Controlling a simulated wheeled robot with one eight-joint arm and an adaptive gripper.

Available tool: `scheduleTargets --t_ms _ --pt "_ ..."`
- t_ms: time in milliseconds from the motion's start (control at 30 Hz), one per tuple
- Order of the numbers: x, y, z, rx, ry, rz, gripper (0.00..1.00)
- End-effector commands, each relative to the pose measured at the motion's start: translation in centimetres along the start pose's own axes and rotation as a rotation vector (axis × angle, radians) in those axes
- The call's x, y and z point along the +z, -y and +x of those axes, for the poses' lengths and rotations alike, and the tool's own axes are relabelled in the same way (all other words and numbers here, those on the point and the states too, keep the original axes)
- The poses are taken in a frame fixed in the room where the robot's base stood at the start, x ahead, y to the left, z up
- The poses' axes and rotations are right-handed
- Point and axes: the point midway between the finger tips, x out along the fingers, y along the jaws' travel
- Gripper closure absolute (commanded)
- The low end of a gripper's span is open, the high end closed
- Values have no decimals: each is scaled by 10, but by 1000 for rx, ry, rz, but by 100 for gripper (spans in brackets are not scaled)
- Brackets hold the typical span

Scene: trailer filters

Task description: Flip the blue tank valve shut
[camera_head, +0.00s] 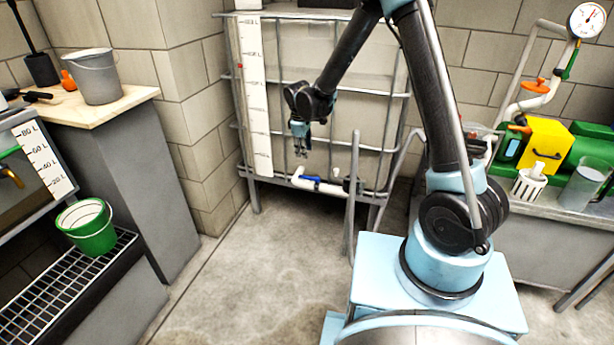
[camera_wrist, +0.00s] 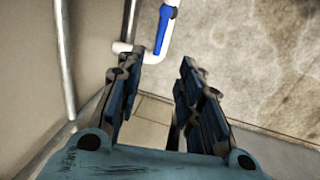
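The blue tank valve (camera_head: 311,179) is a small blue lever on the white outlet pipe (camera_head: 328,188) low at the front of the caged tank (camera_head: 350,80). The lever lies along the pipe. In the wrist view, the blue valve lever (camera_wrist: 163,30) is at the top, beyond the fingertips, on the white pipe (camera_wrist: 150,57). My gripper (camera_head: 301,150) points down in front of the tank, above the valve and apart from it. In the wrist view, my gripper (camera_wrist: 160,70) is open, with nothing between its two fingers.
Metal cage bars (camera_wrist: 66,60) run beside the gripper. A slanted grey post (camera_head: 352,195) stands just right of the valve. The green pump (camera_head: 590,150) is at the right; a counter with a grey bucket (camera_head: 96,78) is at the left. The concrete floor (camera_head: 270,265) in front is clear.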

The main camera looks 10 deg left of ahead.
Motion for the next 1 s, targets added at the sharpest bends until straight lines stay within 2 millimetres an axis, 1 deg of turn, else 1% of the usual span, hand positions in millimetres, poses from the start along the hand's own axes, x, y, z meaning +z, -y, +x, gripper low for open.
scheduleTargets --t_ms 33,500,800,1000 --pt "0 0 8 0 0 1 66" --pt "0 0 72 0 0 1 66" --pt "0 0 112 0 0 1 66" --pt "0 0 135 0 0 1 66"
